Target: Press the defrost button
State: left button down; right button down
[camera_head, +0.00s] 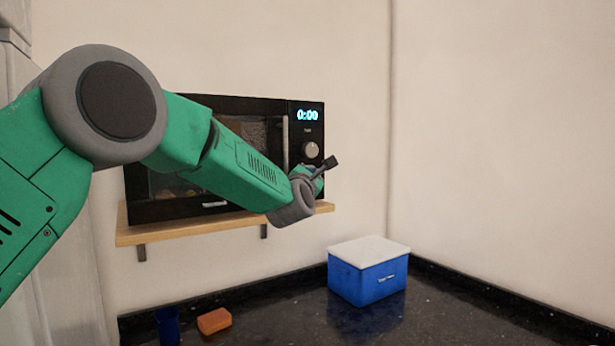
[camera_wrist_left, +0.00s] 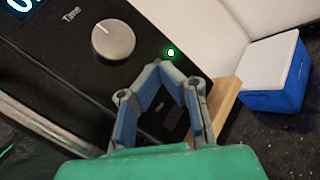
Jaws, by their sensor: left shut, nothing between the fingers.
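The black microwave (camera_head: 160,209) sits on a wooden shelf, with a lit "0:00" display (camera_head: 307,115) and a round grey knob (camera_head: 311,150) on its right-hand panel. My left gripper (camera_head: 330,163) is in front of the lower part of that panel, below and right of the knob. In the left wrist view, the left gripper (camera_wrist_left: 160,69) is shut and empty, its fingertips together close to a small white spot with a green glow (camera_wrist_left: 171,53) on the panel. No defrost label is readable. The gripper hides part of the lower panel. My right gripper is not in view.
The wooden shelf (camera_head: 150,235) juts out below the microwave. On the dark granite counter stand a blue box with a white lid (camera_head: 368,278), an orange block (camera_head: 214,321) and a blue cup (camera_head: 167,325). The space right of the microwave is clear up to the wall.

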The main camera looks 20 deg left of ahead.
pick_arm(q)
jog(key=shift+s+d, duration=0.15)
jog(key=s+d+b, duration=0.2)
jog(key=s+d, duration=0.1)
jog(key=d, duration=0.1)
jog(key=shift+s+d+b, duration=0.35)
jog(key=shift+d, duration=0.05)
dwell(0.6)
